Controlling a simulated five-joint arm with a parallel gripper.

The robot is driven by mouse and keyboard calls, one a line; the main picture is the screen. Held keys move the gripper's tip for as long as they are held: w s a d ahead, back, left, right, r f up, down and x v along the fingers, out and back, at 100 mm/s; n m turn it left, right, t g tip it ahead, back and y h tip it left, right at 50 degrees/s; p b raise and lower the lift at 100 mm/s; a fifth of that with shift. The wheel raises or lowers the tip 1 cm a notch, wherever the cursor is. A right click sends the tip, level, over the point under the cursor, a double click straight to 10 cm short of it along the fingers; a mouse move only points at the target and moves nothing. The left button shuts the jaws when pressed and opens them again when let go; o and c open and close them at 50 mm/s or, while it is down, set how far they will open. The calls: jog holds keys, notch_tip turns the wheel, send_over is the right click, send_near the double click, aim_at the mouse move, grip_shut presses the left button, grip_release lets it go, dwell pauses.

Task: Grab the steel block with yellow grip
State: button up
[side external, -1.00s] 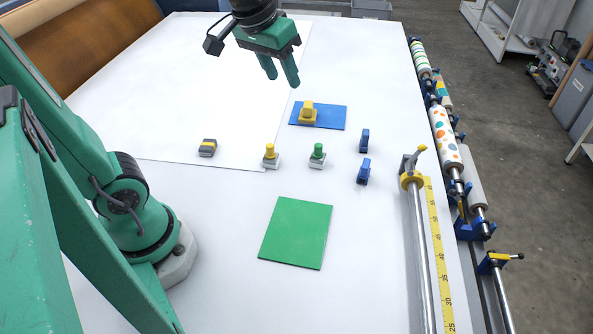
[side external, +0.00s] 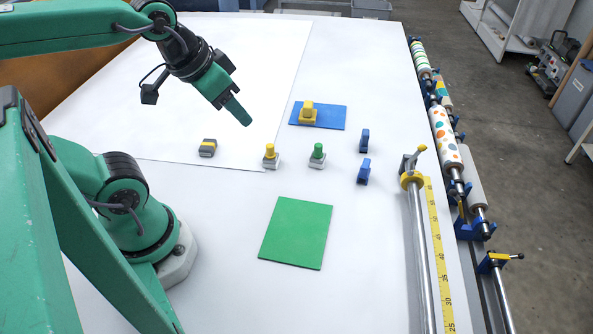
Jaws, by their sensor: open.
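The steel block with yellow grip (side external: 271,162) stands upright on the white table, a grey base with a yellow knob on top. My gripper (side external: 243,119) is open and empty. It hangs in the air, tilted down to the right, above and to the upper left of that block in the picture, apart from it. Its fingers overlap in this view, so the gap between them is hidden.
A similar block with a green knob (side external: 317,155) stands just right. A grey block with a yellow stripe (side external: 208,148) lies left. A yellow piece (side external: 308,112) sits on a blue mat (side external: 334,117). Two blue clips (side external: 364,141) stand right. A green mat (side external: 296,233) lies in front.

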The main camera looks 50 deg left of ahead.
jog(key=shift+o, duration=0.5)
jog(key=shift+w, duration=0.1)
jog(key=m+g, duration=0.2)
jog(key=g, duration=0.3)
send_over(270, 145)
notch_tip(270, 145, down, 13)
jog(key=shift+d+f, duration=0.1)
jog(key=shift+d, duration=0.05)
jog(key=shift+f+g, duration=0.3)
jog(key=shift+f, duration=0.05)
jog(key=shift+f, duration=1.3)
jog(key=shift+f, duration=2.6)
